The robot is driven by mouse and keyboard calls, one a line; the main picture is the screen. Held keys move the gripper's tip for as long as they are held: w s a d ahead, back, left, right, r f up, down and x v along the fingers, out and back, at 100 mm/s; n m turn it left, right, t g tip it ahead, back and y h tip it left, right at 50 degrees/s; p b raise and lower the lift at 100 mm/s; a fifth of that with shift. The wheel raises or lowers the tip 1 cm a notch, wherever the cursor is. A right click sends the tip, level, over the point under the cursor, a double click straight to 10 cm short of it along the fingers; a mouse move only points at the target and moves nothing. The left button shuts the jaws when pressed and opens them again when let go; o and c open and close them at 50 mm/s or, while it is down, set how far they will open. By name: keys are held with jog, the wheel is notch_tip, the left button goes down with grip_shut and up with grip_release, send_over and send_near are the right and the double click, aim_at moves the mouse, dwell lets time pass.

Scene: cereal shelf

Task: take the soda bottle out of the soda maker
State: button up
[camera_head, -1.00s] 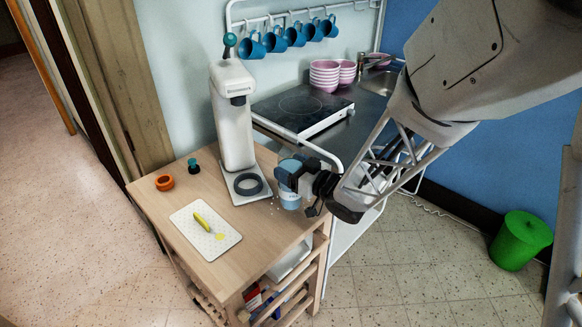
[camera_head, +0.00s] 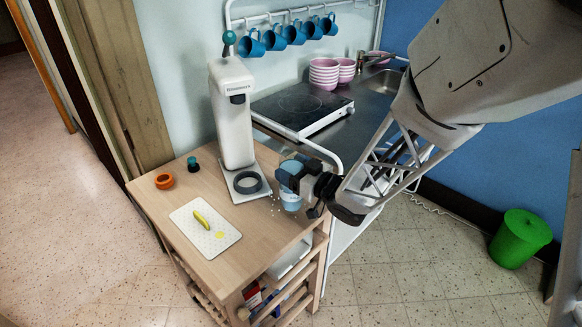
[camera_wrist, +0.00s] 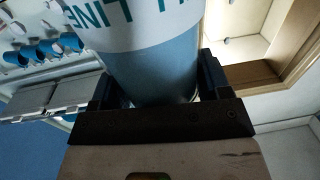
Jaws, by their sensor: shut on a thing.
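The soda maker (camera_head: 234,115) is a tall white machine with a teal knob, standing at the back of the wooden cart. Its round dark base ring (camera_head: 248,182) is empty. The soda bottle (camera_head: 291,201) is light blue and stands out to the right of the machine, apart from it, near the cart's right edge. My gripper (camera_head: 289,179) is shut around the bottle from the right. In the wrist view the bottle (camera_wrist: 155,65), with a white label band, fills the middle between my fingers. Whether its bottom touches the cart top is hard to tell.
On the cart (camera_head: 175,195) are a white board (camera_head: 206,228) with a yellow item, an orange ring (camera_head: 164,181) and a small teal-topped piece (camera_head: 193,164). A cooktop (camera_head: 300,110), pink bowls (camera_head: 324,74) and hanging blue mugs (camera_head: 275,41) are behind. A green bin (camera_head: 519,238) stands right.

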jog(key=s+d, duration=0.4)
jog(key=s, duration=0.7)
jog(key=shift+d, duration=0.15)
dwell(1.8)
jog(key=shift+s, duration=0.1)
dwell(0.4)
